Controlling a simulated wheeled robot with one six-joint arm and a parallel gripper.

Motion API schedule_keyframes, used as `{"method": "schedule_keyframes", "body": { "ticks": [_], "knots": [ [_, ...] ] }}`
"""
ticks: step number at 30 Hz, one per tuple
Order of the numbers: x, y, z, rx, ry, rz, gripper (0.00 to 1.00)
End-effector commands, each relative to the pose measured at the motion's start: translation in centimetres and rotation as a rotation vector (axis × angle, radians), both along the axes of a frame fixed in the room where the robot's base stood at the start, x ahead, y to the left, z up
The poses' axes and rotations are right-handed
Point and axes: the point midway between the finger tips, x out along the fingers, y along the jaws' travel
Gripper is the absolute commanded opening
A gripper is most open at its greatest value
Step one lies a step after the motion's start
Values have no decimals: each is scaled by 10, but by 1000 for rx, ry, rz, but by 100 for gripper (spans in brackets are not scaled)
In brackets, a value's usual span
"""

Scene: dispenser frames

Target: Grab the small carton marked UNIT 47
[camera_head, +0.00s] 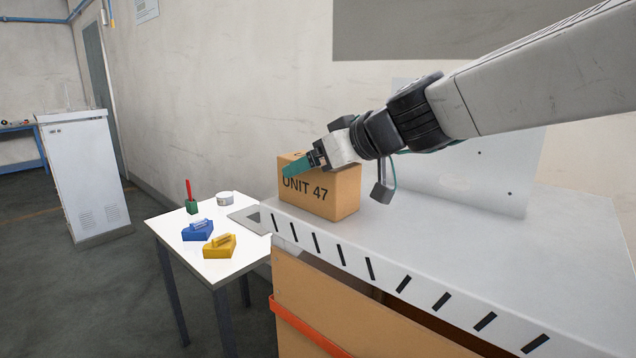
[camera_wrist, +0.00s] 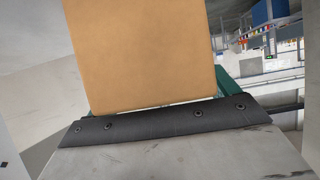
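The UNIT 47 carton (camera_head: 333,197) is a tan box with dark lettering on its front face. It stands upright at the left end of the white top surface in the head view. My gripper (camera_head: 299,166) reaches it from the upper right, with one teal finger across the upper part of the lettered face. The other finger is hidden there. In the wrist view the carton (camera_wrist: 145,55) fills the middle, with bits of teal finger (camera_wrist: 230,86) at its lower left and right edges. The fingers straddle it closely; whether they press on it, I cannot tell.
The white top (camera_head: 440,255) has black slots along its front edge and a pale upright panel (camera_head: 470,175) behind. A lower white table (camera_head: 222,268) at left holds a blue block (camera_head: 197,231), a yellow block (camera_head: 219,247) and a green cup (camera_head: 191,207).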

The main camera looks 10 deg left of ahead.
Motion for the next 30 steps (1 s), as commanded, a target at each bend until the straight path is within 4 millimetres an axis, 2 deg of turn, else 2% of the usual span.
{"method": "schedule_keyframes", "body": {
  "ticks": [1,6,17,23,27,30],
  "knots": [
    [0,0,0,0,0,0,72],
    [0,1,0,0,0,1,26],
    [0,1,3,2,-1,1,26],
    [0,1,19,2,-5,1,26],
    [0,1,39,2,-5,1,26],
    [-14,-17,39,2,-2,-3,26]
  ]
}}
